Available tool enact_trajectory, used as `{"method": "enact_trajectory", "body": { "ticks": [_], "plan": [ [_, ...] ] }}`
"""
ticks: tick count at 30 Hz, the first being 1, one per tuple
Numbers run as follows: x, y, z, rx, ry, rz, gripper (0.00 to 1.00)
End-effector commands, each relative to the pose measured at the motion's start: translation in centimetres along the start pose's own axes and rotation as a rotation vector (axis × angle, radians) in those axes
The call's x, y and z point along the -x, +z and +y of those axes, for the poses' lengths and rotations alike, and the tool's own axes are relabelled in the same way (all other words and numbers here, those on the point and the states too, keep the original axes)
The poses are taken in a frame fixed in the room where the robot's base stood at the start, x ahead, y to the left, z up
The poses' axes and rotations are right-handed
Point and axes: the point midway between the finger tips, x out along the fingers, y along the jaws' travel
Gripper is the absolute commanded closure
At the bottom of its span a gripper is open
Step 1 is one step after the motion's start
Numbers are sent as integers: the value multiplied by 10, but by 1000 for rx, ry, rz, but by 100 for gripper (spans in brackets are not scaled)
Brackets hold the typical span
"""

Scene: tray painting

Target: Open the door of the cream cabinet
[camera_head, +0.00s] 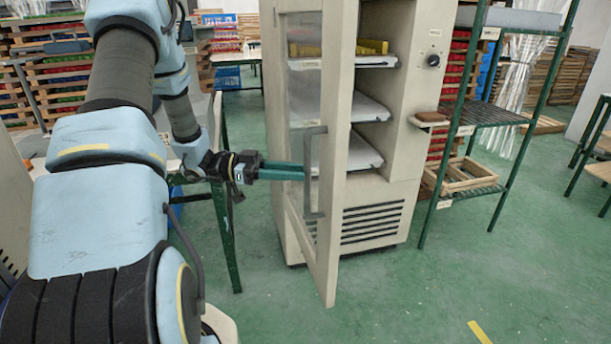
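The cream cabinet (403,120) stands in the middle of the view. Its glass-panelled door (335,170) is swung part way out toward me, and the shelves show behind it. A grey vertical bar handle (308,203) is on the door's outer side. My gripper (302,171) reaches in from the left, level with the handle's middle. Its green fingertips are at the bar or just beside it. I cannot tell whether they close around it, because the fingers are small and seen from the side.
White trays (360,107) and yellow items (372,46) are on the cabinet shelves. A green metal rack (484,115) stands close on the right. A green-legged table (228,235) is left of the cabinet. The green floor in front is clear.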

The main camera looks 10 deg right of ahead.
Motion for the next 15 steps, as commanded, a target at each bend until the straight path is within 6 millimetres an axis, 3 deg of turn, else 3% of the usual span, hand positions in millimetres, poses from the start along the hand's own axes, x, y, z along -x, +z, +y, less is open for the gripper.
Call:
{"method": "enact_trajectory", "body": {
  "ticks": [7, 15],
  "plan": [
    [50, 3, 0, -1, -3, -2, 68],
    [74, 1, 0, -1, 0, -1, 68]
  ]
}}
